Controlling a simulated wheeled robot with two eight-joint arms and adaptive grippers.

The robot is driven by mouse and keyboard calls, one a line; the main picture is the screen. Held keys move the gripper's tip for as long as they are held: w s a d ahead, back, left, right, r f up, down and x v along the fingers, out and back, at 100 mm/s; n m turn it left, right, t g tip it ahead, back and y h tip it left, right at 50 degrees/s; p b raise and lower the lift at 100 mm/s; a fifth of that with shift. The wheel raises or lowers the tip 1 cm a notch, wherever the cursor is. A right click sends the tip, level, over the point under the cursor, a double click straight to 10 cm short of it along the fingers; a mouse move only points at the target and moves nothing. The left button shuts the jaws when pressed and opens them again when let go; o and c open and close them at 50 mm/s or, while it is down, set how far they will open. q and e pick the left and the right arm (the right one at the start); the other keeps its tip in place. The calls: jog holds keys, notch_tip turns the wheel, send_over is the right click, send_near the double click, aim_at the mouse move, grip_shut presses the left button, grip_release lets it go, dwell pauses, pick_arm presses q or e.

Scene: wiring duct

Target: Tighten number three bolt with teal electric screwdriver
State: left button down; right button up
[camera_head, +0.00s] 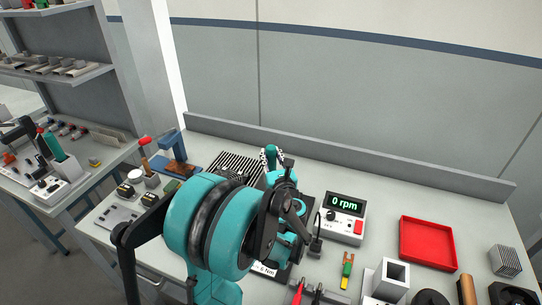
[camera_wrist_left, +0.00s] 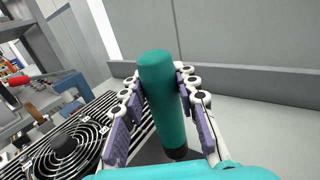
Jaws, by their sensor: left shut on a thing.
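The teal electric screwdriver (camera_wrist_left: 163,95) stands nearly upright in the left wrist view. Its dark lower end points down. My left gripper (camera_wrist_left: 165,108) is shut on it, with a jointed finger on each side. In the head view, the teal top of the screwdriver (camera_head: 271,153) shows just beyond my left gripper (camera_head: 277,160). A controller (camera_head: 343,217) on the bench reads 0 rpm. I cannot make out the number three bolt or the screwdriver's tip; my left arm hides much of the bench middle. My right gripper is not in view.
A blue fixture (camera_head: 172,155) stands at the left. A low ledge runs along the back.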

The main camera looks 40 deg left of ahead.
aim_at(271, 147)
pick_arm(q)
jog(key=shift+f+b, duration=0.2)
jog(key=shift+b, duration=0.25)
dwell(1.1)
jog(key=shift+r, duration=0.1)
dwell(0.6)
jog(key=shift+r+p, duration=2.4)
jog(key=shift+r, duration=0.5)
